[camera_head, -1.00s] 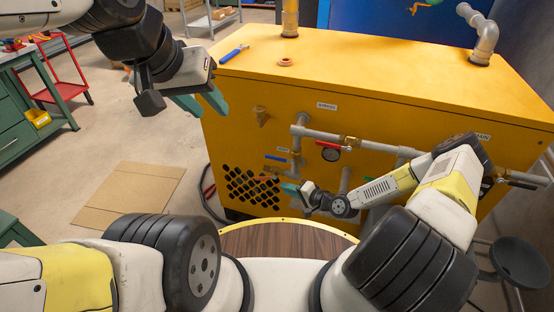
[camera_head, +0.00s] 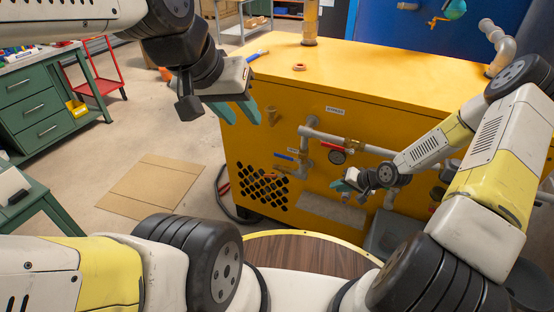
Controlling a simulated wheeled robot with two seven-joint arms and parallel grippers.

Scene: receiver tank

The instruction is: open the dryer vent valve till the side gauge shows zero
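The yellow cabinet (camera_head: 440,82) carries grey pipes with valves on its front. A blue-handled valve (camera_head: 285,157) sits on the left branch, and a red-handled valve (camera_head: 336,148) on the upper pipe. A small dark round gauge (camera_head: 337,157) is just below the red handle; its reading is too small to tell. I cannot tell which valve is the dryer vent. My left gripper (camera_head: 237,111) is open and empty, its teal fingers apart, in front of the cabinet's left edge. My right gripper (camera_head: 341,187) is in front of the lower pipes; its fingers are too small to judge.
A black vent grille (camera_head: 263,188) is lower down. An orange ring (camera_head: 299,67) lies on top. Cardboard (camera_head: 152,187) lies on the floor at left, near a green workbench (camera_head: 40,105).

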